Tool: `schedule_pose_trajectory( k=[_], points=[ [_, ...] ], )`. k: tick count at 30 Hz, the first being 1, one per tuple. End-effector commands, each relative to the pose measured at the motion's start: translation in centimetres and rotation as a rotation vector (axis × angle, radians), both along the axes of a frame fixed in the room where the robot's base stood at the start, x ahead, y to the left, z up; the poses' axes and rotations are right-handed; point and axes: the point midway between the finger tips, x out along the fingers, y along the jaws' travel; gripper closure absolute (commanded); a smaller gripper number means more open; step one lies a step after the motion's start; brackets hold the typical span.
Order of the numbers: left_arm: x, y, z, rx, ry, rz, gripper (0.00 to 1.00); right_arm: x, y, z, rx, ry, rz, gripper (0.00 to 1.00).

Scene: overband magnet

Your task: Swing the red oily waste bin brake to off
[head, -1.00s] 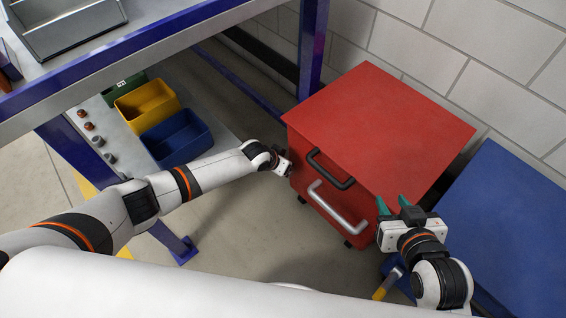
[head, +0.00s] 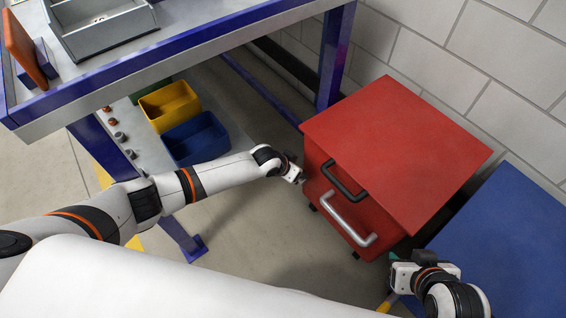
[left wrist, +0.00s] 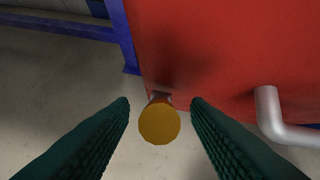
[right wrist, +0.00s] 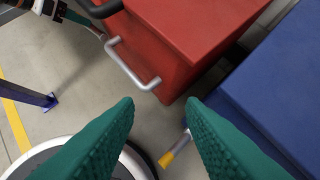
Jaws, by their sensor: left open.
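The red oily waste bin (head: 400,145) stands on the floor by the wall, with a dark handle (head: 342,182) and a silver handle (head: 350,222) on its front. My left gripper (head: 302,181) is at its left front corner. In the left wrist view, the brake lever's round orange-yellow end (left wrist: 159,123) sits between my open left fingers, with a gap on each side; the rest of the lever is mostly hidden behind it. My right gripper (right wrist: 160,103) is open and empty, in front of the bins; its fingertips are hidden in the head view.
A blue bin (head: 515,240) stands right of the red one. A yellow-ended lever (right wrist: 167,158) shows low beside it. A blue-framed bench (head: 240,35) with yellow and blue trays on its lower shelf stands at left. Open floor lies before the red bin.

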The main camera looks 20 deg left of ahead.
Motion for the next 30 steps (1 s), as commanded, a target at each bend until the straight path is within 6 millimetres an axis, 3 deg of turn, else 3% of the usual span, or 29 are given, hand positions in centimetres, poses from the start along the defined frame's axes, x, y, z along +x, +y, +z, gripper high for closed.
schedule_pose_trajectory(
  k=[7,11,15,30],
  points=[
    [-1.5,1.0,2.9,0.001,0.001,-0.001,0.57,-5.6,-1.7,-0.6,-0.061,0.295,-0.024,0.64],
    [-2.9,1.9,5.4,0.001,0.0,-0.002,0.57,-5.3,-1.6,0.9,-0.058,0.281,-0.023,0.64],
    [-3.7,2.4,6.6,0.001,0.001,-0.001,0.57,-4.6,-1.5,-1.0,-0.058,0.29,-0.022,0.64],
    [-4.1,2.7,7.3,0.0,0.0,0.0,0.57,-4.3,-1.5,-2.1,-0.058,0.292,-0.021,0.64]
  ],
)
